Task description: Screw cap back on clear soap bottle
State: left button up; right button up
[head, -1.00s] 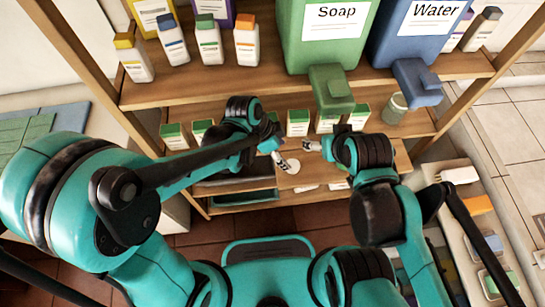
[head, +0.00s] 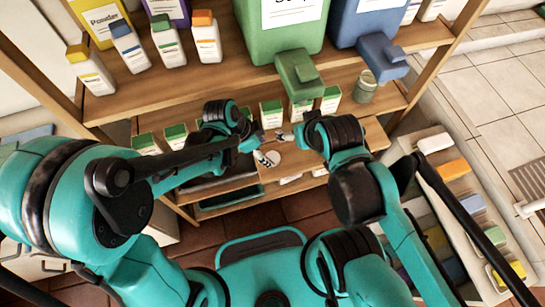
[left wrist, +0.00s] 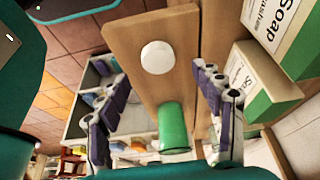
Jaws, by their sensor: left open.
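A round white cap (left wrist: 158,57) lies flat on a wooden board in the left wrist view. It also shows as a white disc in the head view (head: 274,157). A green cylinder (left wrist: 174,128) is nearer the wrist camera, between the spread fingers and apart from them. I cannot tell if it is the soap bottle. My left gripper (left wrist: 163,112) is open and empty, its fingertips close to the cap in the head view (head: 264,148). My right gripper (head: 284,136) is just beyond the cap; its fingers are too small to read. No clear bottle can be made out.
Soap cartons (left wrist: 270,75) stand close to the right finger in the wrist view. A crate of coloured items (head: 455,215) is at right.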

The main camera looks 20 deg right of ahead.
aim_at(272, 157)
pick_arm(q)
jog(key=b+x, duration=0.2)
jog(key=x, duration=0.3)
jog(key=shift+s+d+f+b, duration=0.1)
jog(key=shift+d+f+b, duration=0.1)
jog(key=shift+b, duration=0.15)
jog(key=shift+a+r, duration=0.1)
jog(key=c, duration=0.8)
